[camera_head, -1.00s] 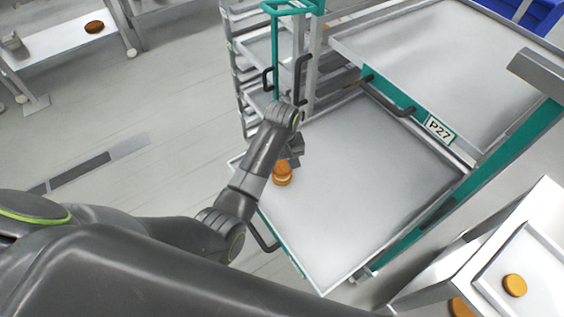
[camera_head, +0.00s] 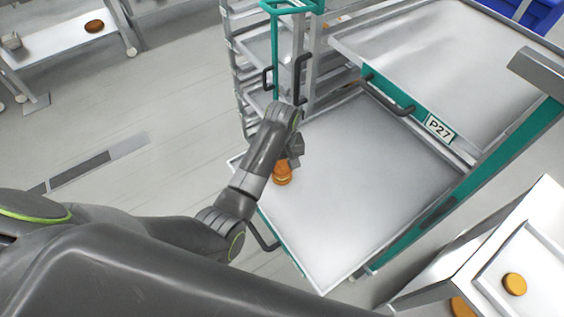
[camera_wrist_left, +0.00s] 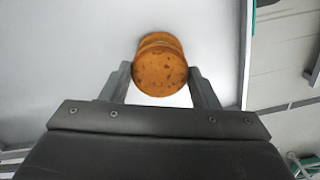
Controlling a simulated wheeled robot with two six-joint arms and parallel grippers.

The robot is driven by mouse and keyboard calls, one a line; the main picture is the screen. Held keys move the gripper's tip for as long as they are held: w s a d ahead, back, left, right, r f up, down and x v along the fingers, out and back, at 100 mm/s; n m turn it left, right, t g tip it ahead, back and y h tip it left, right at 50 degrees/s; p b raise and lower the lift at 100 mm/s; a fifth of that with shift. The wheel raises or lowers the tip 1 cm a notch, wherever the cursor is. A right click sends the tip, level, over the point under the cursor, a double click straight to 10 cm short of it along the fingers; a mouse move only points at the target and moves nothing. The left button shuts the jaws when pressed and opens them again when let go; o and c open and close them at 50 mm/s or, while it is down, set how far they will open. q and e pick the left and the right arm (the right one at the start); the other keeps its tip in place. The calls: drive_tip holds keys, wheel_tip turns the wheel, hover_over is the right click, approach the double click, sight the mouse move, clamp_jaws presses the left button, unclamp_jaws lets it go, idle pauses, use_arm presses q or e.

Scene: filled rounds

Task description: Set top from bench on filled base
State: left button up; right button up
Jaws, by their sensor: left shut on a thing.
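My left gripper (camera_wrist_left: 161,84) is shut on a round orange-brown top (camera_wrist_left: 160,74), whose speckled face fills the gap between the fingers in the wrist view. Behind it, the edge of the filled base (camera_wrist_left: 159,40) shows, mostly hidden by the top. The filled base (camera_head: 282,180) lies on that tray, with a pale band of filling, close under the top (camera_head: 283,166). I cannot tell whether they touch. My right gripper is out of view.
The tray belongs to a teal rack with a P27 label (camera_head: 438,129) and dark handles; another shelf (camera_head: 440,50) is above it. A white bench (camera_head: 490,265) at lower right holds orange rounds (camera_head: 514,284). Most of the tray is clear.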

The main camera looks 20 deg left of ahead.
use_arm(q)
drive_tip(key=shift+f, duration=0.6)
idle(0.3)
drive_tip(key=o, duration=1.2)
drive_tip(key=shift+r, duration=3.55)
